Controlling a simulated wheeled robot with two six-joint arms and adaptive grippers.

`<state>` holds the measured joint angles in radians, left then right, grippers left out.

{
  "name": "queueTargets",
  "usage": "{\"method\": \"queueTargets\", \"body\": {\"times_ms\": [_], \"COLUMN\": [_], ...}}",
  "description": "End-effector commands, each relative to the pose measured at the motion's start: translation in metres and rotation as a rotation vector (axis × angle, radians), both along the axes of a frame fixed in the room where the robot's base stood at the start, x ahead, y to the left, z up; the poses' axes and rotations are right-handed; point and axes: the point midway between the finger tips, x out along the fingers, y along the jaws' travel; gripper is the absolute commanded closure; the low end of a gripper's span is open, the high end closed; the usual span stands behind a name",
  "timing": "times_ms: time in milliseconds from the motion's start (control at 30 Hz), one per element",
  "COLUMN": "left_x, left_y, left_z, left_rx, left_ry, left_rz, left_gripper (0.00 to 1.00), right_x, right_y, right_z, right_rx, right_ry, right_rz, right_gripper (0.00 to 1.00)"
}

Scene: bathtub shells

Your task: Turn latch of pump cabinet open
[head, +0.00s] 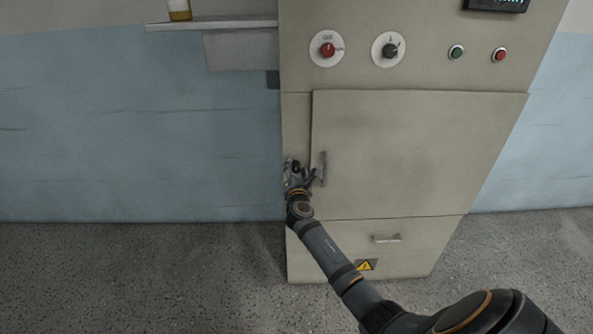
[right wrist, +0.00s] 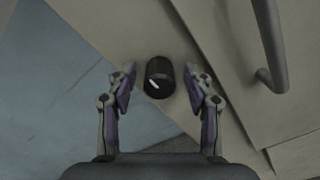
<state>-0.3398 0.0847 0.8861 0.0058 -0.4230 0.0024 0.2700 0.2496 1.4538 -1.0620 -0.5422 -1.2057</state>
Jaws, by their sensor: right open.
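The pump cabinet (head: 400,150) is a tall beige box with a door whose left edge carries a vertical grey handle (head: 323,168). The latch (right wrist: 159,77) is a black round knob with a white mark, on the cabinet face left of the door. In the right wrist view it sits between the two fingers of my right gripper (right wrist: 160,84), with gaps on both sides. My right gripper (head: 299,172) is open at the cabinet's left edge, beside the door handle, and partly hides the latch in the head view. My left gripper is not in view.
Above the door are a red knob (head: 327,50), a black knob (head: 389,50), a green button (head: 456,52) and a red button (head: 499,55). A drawer handle (head: 386,238) sits below. A wall shelf (head: 212,24) is at the upper left. The door handle (right wrist: 270,50) is close to the right finger.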

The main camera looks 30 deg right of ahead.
Motion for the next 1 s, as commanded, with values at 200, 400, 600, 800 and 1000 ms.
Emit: {"method": "queueTargets", "body": {"times_ms": [200, 400, 600, 800, 1000], "left_x": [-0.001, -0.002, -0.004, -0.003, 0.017], "left_y": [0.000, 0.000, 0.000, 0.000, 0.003], "left_z": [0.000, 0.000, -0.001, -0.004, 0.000], "left_rx": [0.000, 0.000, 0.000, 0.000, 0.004], "left_ry": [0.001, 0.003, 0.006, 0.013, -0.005], "left_rz": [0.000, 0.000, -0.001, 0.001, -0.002], "left_gripper": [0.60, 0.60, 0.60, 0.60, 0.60], "right_x": [0.000, 0.000, 0.000, 0.000, 0.000], "right_y": [0.000, 0.000, 0.000, 0.000, 0.000], "right_z": [0.000, 0.000, 0.000, -0.002, -0.003], "right_rx": [0.000, 0.000, 0.006, 0.055, 0.171], "right_ry": [0.000, 0.000, -0.004, -0.035, -0.104], "right_rz": [0.000, 0.000, 0.000, 0.001, 0.001], "right_gripper": [0.70, 0.97, 1.00, 1.00, 1.00]}}
